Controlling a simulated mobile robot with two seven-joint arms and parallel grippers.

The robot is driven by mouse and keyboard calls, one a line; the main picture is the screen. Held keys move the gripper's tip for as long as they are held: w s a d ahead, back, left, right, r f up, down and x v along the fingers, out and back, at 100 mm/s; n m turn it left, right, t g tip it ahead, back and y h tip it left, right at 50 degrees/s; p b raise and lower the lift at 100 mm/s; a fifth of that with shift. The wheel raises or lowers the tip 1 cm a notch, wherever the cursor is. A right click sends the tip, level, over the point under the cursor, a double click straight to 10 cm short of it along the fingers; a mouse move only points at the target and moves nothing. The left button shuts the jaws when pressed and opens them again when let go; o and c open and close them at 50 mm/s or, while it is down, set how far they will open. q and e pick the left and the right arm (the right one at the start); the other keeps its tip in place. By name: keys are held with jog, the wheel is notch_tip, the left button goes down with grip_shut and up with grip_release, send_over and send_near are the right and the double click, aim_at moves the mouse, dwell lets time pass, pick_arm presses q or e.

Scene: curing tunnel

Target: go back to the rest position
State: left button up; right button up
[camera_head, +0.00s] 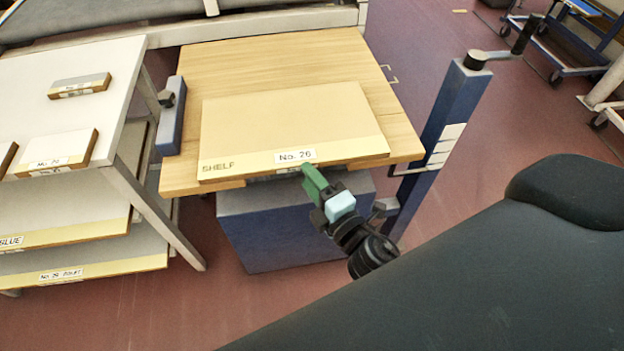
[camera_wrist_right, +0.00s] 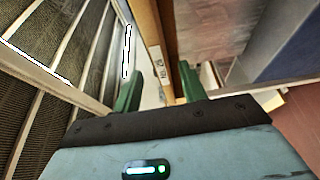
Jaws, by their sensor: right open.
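My right gripper (camera_head: 312,180) has green fingers and is at the front edge of a cream shelf board (camera_head: 290,115), just right of its label, which seems to read "No. 26". The board has a yellow front strip marked "SHELF" and lies flat on a wooden table top (camera_head: 210,62). In the right wrist view the green fingers (camera_wrist_right: 160,88) are apart, with the board's labelled edge (camera_wrist_right: 157,62) ahead between them. I cannot tell whether a finger touches the board. My left gripper is not in view.
A white rack (camera_head: 110,62) with small labelled pieces and lower shelves stands at the left. A blue post (camera_head: 445,120) with a crank stands right of the table. A blue base box (camera_head: 280,235) is under the table. Blue carts stand at the far right; red floor lies between.

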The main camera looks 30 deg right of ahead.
jog(key=shift+s, duration=0.1)
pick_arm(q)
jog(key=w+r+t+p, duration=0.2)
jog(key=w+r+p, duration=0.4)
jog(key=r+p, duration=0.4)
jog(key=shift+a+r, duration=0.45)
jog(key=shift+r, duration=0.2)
pick_arm(e)
jog(key=s+f+m+g, duration=0.3)
jog(key=s+m, duration=0.2)
jog(key=s, duration=0.4)
jog(key=s+d+f+m+g, duration=0.1)
jog(key=s+f+m+g, duration=0.2)
jog(key=s+m, duration=0.3)
jog(key=s+d+f+m+g, duration=0.1)
jog(key=s+f+m+g, duration=0.2)
jog(key=s, duration=1)
jog(key=f+m, duration=0.1)
jog(key=m, duration=0.2)
jog(key=shift+s+d+f, duration=0.2)
jog(key=shift+s+f, duration=0.1)
jog(key=shift+s, duration=0.1)
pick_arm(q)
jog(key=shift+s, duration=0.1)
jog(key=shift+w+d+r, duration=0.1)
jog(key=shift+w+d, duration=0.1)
